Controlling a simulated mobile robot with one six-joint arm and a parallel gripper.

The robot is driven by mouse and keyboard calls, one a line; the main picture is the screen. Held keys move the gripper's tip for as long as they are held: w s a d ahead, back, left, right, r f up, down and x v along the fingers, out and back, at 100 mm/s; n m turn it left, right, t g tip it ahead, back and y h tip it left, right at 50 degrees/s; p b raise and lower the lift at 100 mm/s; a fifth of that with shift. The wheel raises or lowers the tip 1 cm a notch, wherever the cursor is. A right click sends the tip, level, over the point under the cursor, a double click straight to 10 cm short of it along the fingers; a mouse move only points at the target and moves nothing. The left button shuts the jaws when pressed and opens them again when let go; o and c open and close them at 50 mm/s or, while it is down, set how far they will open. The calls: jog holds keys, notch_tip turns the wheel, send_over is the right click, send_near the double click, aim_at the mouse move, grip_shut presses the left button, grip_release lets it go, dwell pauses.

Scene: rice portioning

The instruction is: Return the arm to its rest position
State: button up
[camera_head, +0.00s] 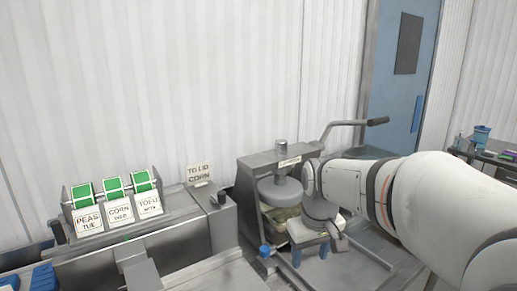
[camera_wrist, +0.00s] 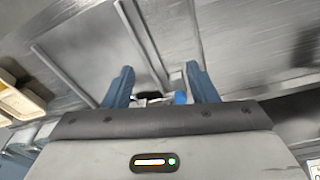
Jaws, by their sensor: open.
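My gripper (camera_head: 312,249) is at the front of the grey press (camera_head: 245,180) in the head view, low over its base, with my white arm reaching in from the right. In the wrist view my gripper (camera_wrist: 160,88) shows two blue fingers spread apart with nothing held between them. Below the fingers lies a grey metal surface with rails. A container (camera_head: 283,214) sits under the round plate of the press, partly hidden by my wrist. The same view shows a pale tray-like thing (camera_wrist: 22,95) at the left edge.
The press has a lever with a dark handle (camera_head: 377,121) above my arm. A label rack with green rolls (camera_head: 115,185) stands at the left, and a "TO LID CORN" sign (camera_head: 199,173) beside it. A blue door (camera_head: 400,80) is behind. A cluttered table (camera_head: 490,155) is far right.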

jog(key=s+d+f+m, duration=0.1)
jog(key=s+f, duration=0.1)
jog(key=s, duration=0.5)
jog(key=s+d+f+m+t, duration=0.1)
jog(key=s+d+f+m, duration=0.1)
jog(key=s, duration=0.5)
jog(key=shift+s+d+m, duration=0.3)
